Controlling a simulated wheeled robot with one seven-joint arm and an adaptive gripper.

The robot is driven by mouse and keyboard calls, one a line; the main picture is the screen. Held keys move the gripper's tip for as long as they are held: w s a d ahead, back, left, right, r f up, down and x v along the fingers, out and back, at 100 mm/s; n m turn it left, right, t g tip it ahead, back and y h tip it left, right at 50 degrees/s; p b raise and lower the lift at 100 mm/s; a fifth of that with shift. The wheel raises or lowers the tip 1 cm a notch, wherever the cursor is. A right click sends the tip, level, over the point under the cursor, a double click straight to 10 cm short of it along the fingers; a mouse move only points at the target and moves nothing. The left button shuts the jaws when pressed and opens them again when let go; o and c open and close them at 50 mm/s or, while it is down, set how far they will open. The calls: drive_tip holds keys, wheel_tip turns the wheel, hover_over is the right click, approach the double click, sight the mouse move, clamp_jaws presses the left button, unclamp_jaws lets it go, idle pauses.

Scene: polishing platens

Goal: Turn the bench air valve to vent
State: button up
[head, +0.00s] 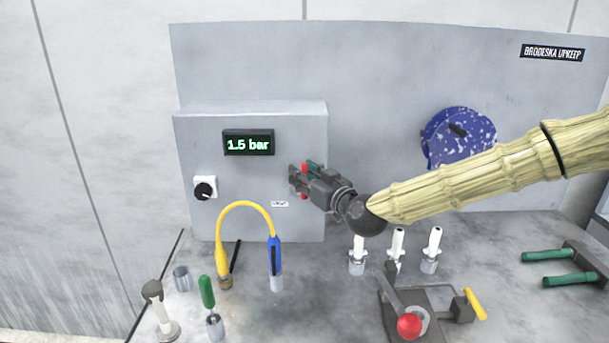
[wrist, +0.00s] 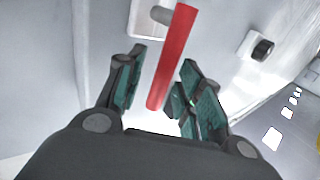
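The air valve's red lever handle (head: 304,195) is on the front of the grey control box, mostly hidden behind my gripper (head: 301,180) in the head view. In the wrist view the red lever (wrist: 170,65) runs from a grey stem on a white plate down between the two green-padded fingers of my gripper (wrist: 163,60). The fingers are open, one on each side of the lever, with a visible gap to both. A green display (head: 248,144) on the box reads 1.5 bar. A small white label (head: 280,204) sits below the lever; its text is too small to read.
A blue disc (head: 460,138) hangs behind my arm.

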clamp_jaws()
drive_tip(key=shift+f+b, duration=0.15)
drive_tip(key=shift+b, duration=0.25)
drive_tip(key=shift+d+f+m+b, duration=0.15)
drive_tip(key=shift+d+m+b, duration=0.2)
drive_tip(key=shift+b, duration=0.45)
drive_tip(key=d+m+t+b, duration=0.1)
drive_tip(key=m+b, duration=0.1)
drive_tip(key=b, duration=0.1)
drive_tip(key=m+t+b, duration=0.1)
drive_tip(key=m+b, duration=0.1)
drive_tip(key=b, duration=0.2)
drive_tip(key=d+m+t+b, duration=0.1)
drive_tip(key=m+t+b, duration=0.1)
drive_tip(key=b, duration=0.2)
drive_tip(key=shift+d+f+m, duration=0.35)
drive_tip(key=shift+f, duration=0.05)
drive_tip(key=shift+r, duration=0.1)
